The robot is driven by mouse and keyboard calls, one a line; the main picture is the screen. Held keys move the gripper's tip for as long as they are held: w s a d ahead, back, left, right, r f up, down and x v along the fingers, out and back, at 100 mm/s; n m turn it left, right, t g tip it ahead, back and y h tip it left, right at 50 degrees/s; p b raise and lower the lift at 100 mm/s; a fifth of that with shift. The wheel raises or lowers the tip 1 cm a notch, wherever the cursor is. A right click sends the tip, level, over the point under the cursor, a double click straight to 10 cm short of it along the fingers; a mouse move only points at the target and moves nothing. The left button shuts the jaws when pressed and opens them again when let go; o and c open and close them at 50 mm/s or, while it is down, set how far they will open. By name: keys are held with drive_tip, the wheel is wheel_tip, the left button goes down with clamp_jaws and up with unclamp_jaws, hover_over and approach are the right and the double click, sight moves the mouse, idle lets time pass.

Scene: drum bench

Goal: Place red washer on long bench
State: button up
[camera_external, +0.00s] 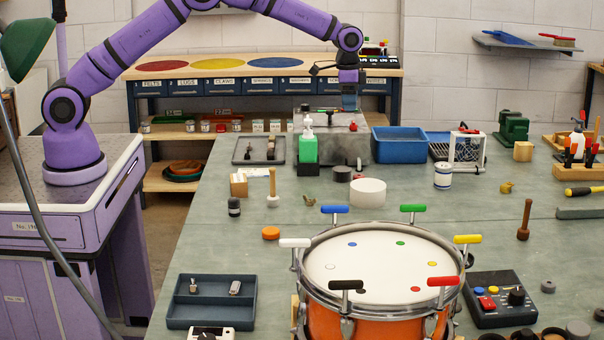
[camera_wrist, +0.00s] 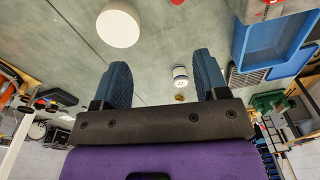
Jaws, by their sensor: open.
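A small red piece (camera_external: 353,126) lies on top of the grey block (camera_external: 342,148) in the external view; it is too small to tell if it is a washer. A red piece (camera_wrist: 270,2) is cut off at the top edge of the wrist view. A small red disc (camera_external: 415,289) lies on the white drum head (camera_external: 375,262). My gripper (camera_external: 350,104) is just above the grey block. In the wrist view my gripper (camera_wrist: 161,75) has its two blue fingers wide apart with nothing held between them. The long grey-green bench (camera_external: 215,262) runs beneath these things.
A blue tub (camera_external: 400,148) stands right of the block and a green bottle (camera_external: 307,145) left of it. A white cylinder (camera_external: 368,192) and striped can (camera_external: 443,178) stand in front. Coloured T-handles ring the drum. Bare bench shows left of the drum.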

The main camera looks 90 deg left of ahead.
hover_over(358, 175)
wheel_tip(358, 175, down, 13)
drive_tip(key=shift+g, duration=0.4)
wheel_tip(358, 175, down, 10)
drive_tip(key=shift+f, duration=0.25)
drive_tip(key=c, duration=1.1)
drive_tip(key=shift+r, duration=0.1)
wheel_tip(358, 175, up, 10)
drive_tip(key=d, duration=0.1)
drive_tip(key=shift+s, duration=0.25)
drive_tip(key=s+d+r+n, duration=0.1)
drive_tip(key=s+d, duration=1.8)
drive_tip(key=s, duration=0.2)
drive_tip(key=shift+s+d+r+n, duration=0.25)
drive_tip(key=shift+s+r+n, duration=0.05)
drive_tip(key=shift+r, duration=0.1)
